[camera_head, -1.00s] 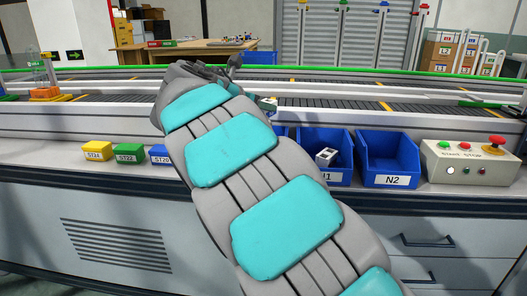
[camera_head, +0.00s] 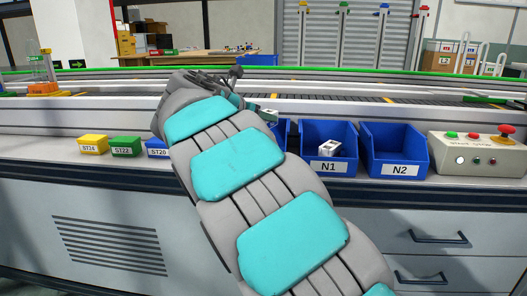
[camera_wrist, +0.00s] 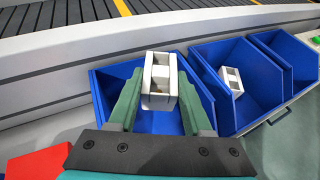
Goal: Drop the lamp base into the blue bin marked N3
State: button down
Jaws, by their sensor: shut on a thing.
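The lamp base (camera_wrist: 158,82) is a pale grey-white block with square openings. My gripper (camera_wrist: 159,100) is shut on it, with a green finger on each side. In the wrist view the block is over a blue bin (camera_wrist: 101,100), the leftmost of the bins there; I cannot tell its height above the bin. This bin's label is not visible. In the head view the lamp base (camera_head: 268,114) shows small beyond my arm, and the leftmost bin (camera_head: 281,133) is mostly hidden behind the arm.
To the right stand blue bins N1 (camera_head: 329,168), holding a similar white block (camera_head: 329,148), and N2 (camera_head: 400,170), looking empty. A control box (camera_head: 480,157) stands farther right. Small yellow (camera_head: 92,146) and green (camera_head: 127,147) boxes are at left. The conveyor runs behind.

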jog(key=shift+c, duration=1.3)
grip_release()
jog(key=v, duration=0.7)
jog(key=shift+s+p, duration=0.3)
jog(key=shift+s, duration=0.05)
jog(key=shift+a+r, duration=0.15)
